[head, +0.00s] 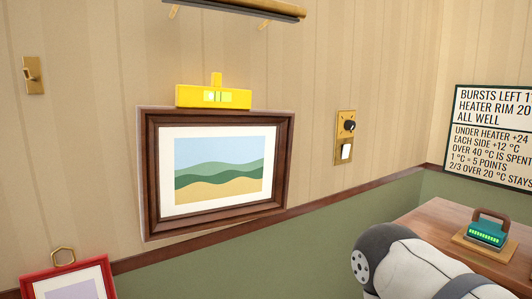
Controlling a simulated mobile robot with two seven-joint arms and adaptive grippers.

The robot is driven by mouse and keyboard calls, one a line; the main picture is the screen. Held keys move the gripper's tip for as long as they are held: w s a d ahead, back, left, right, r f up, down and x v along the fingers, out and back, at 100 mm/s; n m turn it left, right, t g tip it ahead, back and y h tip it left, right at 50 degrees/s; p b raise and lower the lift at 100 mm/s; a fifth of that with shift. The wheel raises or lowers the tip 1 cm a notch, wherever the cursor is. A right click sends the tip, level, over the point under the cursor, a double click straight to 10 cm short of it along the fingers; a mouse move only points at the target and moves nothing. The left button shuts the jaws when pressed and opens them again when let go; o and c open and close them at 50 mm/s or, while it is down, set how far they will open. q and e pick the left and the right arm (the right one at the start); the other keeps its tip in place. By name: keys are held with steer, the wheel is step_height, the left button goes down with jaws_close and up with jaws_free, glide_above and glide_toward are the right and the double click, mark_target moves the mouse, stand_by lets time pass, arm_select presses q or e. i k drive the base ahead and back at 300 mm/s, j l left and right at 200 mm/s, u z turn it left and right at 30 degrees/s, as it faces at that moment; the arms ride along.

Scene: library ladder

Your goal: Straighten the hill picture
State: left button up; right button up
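The hill picture (152,180) hangs on the striped wall in a dark brown wooden frame with a white mat. It shows green and sandy hills under a blue sky. A yellow spirit level (243,98) sits along the frame's top edge, with a small green vial in its middle. The bubble is too small to read surely. The wall is seen at an angle, so I cannot tell how far the frame tilts. Neither of my grippers is in view. A white and grey link of my arm shows at the bottom right.
A red-framed picture (36,290) hangs lower left from a brass hook. A green-lit device (486,232) sits on a wooden table (436,214) near a sign (490,150).

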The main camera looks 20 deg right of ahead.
mark_target(198, 170)
steer(key=i+l+u, duration=0.1)
steer(key=l+u, duration=0.2)
steer(key=l, duration=0.45)
steer(key=l+u, duration=0.25)
steer(key=l, duration=0.5)
steer(key=l+u, duration=0.3)
steer(key=l, duration=0.45)
steer(key=k+l+u, duration=0.25)
steer(key=l, duration=0.5)
steer(key=i, duration=0.05)
